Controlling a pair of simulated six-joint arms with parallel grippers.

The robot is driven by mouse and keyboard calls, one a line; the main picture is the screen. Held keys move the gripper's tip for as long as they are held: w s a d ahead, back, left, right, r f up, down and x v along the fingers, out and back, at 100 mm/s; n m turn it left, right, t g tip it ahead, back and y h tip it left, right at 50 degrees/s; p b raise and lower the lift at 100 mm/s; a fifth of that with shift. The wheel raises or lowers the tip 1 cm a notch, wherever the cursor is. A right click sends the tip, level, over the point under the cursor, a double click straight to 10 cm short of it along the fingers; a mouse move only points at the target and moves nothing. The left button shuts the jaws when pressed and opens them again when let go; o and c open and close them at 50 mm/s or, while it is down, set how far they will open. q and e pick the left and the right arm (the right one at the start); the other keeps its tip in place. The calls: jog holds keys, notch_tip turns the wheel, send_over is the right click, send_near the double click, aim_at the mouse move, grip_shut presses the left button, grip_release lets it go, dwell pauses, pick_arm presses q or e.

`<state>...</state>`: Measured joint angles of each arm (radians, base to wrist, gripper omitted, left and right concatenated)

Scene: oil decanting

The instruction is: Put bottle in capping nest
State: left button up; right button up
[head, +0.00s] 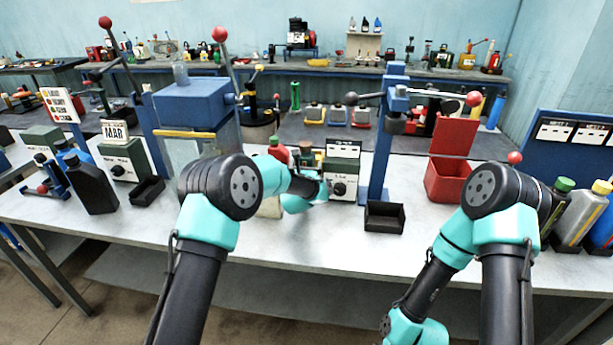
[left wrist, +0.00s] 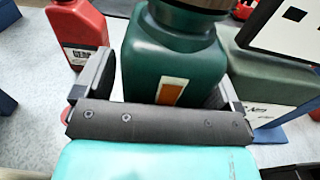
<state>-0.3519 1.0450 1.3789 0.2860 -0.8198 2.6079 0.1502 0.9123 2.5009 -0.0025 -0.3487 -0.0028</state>
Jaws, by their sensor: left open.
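A dark green bottle (left wrist: 170,65) with a dark cap and an orange-and-white label fills the middle of the left wrist view. My left gripper (left wrist: 163,82) is open, with one finger on each side of the bottle; I cannot tell whether they touch it. In the head view my left gripper (head: 318,188) is at the table's middle, in front of the green box, and my arm mostly hides the bottle. A blue lever press (head: 382,150) stands just right of it; I cannot make out a capping nest. My right gripper is out of view.
A red bottle (left wrist: 77,32) stands left of the green one. A green box with a white card (head: 343,172) stands close on the right. A black bin (head: 384,216) and an open red box (head: 447,181) lie further right. Bare tabletop (head: 330,240) shows in front.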

aim_at(305, 162)
pick_arm(q)
jog(key=shift+c, duration=0.3)
jog(key=c, duration=1.5)
jog(key=shift+r, duration=0.15)
grip_shut()
jog(key=shift+r, duration=0.1)
jog(key=shift+r, duration=1.5)
jog(key=shift+s+r, duration=0.2)
jog(key=s+r, duration=0.1)
jog(key=s, duration=1.4)
jog(key=shift+s+r, duration=0.15)
jog(key=shift+s, duration=0.15)
